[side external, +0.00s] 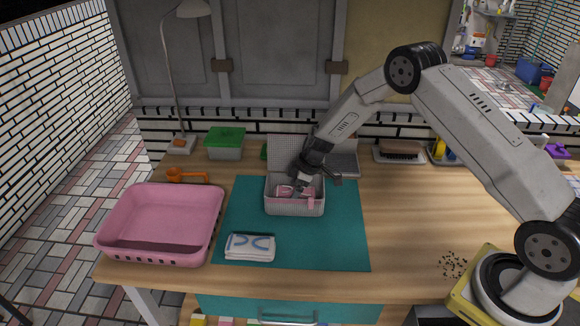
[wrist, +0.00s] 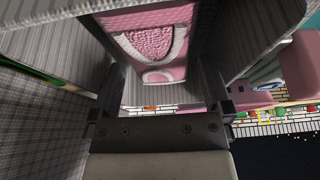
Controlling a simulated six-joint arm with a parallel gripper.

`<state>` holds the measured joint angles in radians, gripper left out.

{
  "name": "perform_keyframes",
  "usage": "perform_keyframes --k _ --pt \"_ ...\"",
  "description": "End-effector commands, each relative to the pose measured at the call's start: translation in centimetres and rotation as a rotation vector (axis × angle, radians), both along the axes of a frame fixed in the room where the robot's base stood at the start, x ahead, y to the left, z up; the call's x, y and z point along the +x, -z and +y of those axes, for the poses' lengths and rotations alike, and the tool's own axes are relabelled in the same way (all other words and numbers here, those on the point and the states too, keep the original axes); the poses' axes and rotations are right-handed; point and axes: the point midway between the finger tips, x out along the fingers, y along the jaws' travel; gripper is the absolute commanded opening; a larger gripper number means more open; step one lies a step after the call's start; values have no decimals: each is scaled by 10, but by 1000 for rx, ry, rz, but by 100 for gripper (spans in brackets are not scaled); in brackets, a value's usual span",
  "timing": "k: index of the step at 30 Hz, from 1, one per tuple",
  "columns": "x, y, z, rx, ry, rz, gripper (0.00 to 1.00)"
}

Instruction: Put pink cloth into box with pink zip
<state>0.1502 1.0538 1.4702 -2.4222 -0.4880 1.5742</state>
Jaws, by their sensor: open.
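The box (side external: 294,208) is light grey and woven. It stands on the teal mat with its lid (side external: 288,150) raised at the back. A pink tab, perhaps the zip (side external: 311,204), shows at its front right. The pink cloth (side external: 284,190) with white trim lies inside the box. The cloth also fills the upper middle of the wrist view (wrist: 150,45). My gripper (side external: 304,186) points down into the box opening, over the cloth. In the wrist view my gripper (wrist: 160,85) has its fingers apart, with the cloth beyond them and nothing clearly held. My gripper hides part of the cloth.
A pink basket (side external: 160,204) stands at the left. A folded white cloth with blue marks (side external: 250,247) lies on the teal mat (side external: 335,240) in front of the box. A green-lidded container (side external: 225,143) and a grey tray (side external: 343,163) are behind. The mat's right side is clear.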

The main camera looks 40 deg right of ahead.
Motion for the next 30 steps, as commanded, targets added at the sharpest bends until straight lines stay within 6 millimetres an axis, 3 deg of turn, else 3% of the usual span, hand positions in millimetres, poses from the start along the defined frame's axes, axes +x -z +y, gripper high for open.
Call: perform_keyframes --k 21,30 --pt "-24 -85 -25 0 0 -1 100" --pt "-31 -106 -32 1 1 1 100"
